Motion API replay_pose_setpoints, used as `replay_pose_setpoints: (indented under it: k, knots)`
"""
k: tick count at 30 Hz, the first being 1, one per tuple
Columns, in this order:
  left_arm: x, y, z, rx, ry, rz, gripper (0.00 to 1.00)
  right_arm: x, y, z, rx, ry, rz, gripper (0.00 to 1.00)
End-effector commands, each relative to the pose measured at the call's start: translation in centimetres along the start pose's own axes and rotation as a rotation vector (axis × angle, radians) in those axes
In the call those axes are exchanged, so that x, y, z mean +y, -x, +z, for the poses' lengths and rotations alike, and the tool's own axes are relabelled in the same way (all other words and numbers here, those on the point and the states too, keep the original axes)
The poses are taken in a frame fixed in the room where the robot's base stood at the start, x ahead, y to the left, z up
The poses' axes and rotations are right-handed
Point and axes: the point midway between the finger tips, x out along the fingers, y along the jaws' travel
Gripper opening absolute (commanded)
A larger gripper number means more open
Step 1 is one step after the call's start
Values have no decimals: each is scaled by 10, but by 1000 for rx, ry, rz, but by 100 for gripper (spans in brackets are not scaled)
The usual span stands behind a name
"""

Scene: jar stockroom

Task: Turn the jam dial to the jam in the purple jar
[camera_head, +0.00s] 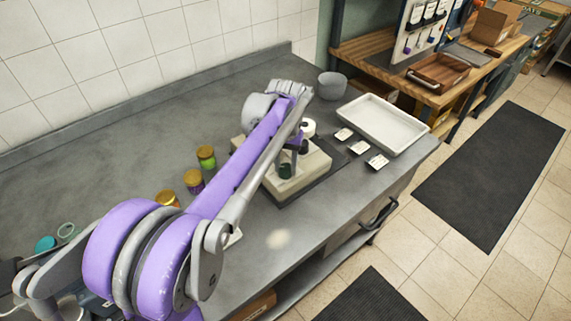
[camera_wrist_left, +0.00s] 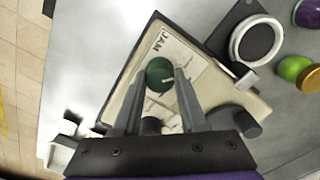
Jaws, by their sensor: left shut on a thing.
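The jam dial is a round dark green knob (camera_wrist_left: 160,71) on a beige panel (camera_wrist_left: 122,112) with a sheet lettered JAM, in the left wrist view. A short pale pointer on it points to the lower right. My left gripper (camera_wrist_left: 161,76) is shut on the knob, a finger on each side. In the head view my arm hides part of the beige unit (camera_head: 316,163). The purple jar (camera_head: 194,184) with a gold lid stands left of my arm, between a green jar (camera_head: 207,160) and an orange jar (camera_head: 167,199). My right gripper is not in view.
A white ring (camera_wrist_left: 234,47) on a dark base sits beside the panel. The grey counter (camera_head: 120,130) is clear at the back left.

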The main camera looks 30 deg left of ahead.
Motion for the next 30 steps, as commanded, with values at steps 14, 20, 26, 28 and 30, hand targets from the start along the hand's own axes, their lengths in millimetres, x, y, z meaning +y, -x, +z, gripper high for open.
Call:
replay_pose_setpoints:
  k: [14,20,26,28,30]
  knots:
    - [0,0,0,0,3,0,56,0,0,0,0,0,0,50]
    - [0,0,0,0,3,0,72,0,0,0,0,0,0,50]
    - [0,2,0,0,3,0,72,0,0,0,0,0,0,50]
    - [0,6,0,0,3,0,72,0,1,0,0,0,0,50]
    - [0,16,0,0,3,0,72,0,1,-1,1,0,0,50]
